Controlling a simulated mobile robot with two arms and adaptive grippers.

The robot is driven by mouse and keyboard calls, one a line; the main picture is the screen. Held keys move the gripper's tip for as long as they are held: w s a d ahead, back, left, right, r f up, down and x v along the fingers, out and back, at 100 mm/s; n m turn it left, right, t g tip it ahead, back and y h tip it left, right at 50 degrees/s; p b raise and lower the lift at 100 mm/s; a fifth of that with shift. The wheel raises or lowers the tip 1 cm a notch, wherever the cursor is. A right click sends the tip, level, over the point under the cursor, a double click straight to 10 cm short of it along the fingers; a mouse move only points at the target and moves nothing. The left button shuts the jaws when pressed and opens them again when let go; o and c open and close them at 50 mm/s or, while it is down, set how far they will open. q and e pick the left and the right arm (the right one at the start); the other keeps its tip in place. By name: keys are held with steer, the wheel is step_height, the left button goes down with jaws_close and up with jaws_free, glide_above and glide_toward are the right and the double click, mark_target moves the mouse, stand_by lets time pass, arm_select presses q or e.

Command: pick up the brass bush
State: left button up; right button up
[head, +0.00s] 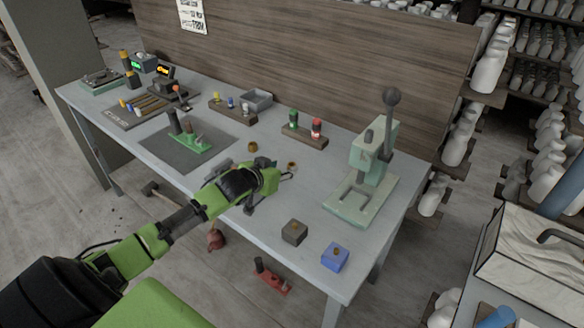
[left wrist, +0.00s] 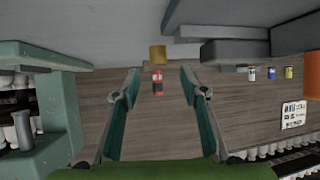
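A small brass bush (head: 291,166) stands on the grey table just beyond my left gripper (head: 272,180) in the head view. A brass cylinder, which seems to be the same piece, shows in the left wrist view (left wrist: 158,54), ahead of the fingertips and roughly centred between them. My left gripper in the left wrist view (left wrist: 160,76) has its fingers spread apart with nothing between them. A second brass piece (head: 252,146) stands farther left and back on the table. My right gripper is not in view.
A pale green press (head: 368,160) stands on the right. A wooden rack (head: 304,138) with a red and a green bottle lies behind the bush. A dark block (head: 294,232) and a blue block (head: 335,257) sit near the front edge. A green fixture (head: 190,143) rests on a dark mat.

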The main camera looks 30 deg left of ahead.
mark_target(293, 165)
arm_select(q)
steer(key=shift+w+f, duration=0.15)
steer(key=shift+w, duration=0.35)
steer(key=x, duration=0.4)
steer(key=shift+d+f+p, duration=0.1)
steer(key=shift+p, duration=0.3)
steer(key=shift+w+f, duration=0.2)
steer(key=shift+w, duration=0.05)
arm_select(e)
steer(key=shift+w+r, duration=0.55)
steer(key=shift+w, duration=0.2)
arm_select(q)
jaws_close()
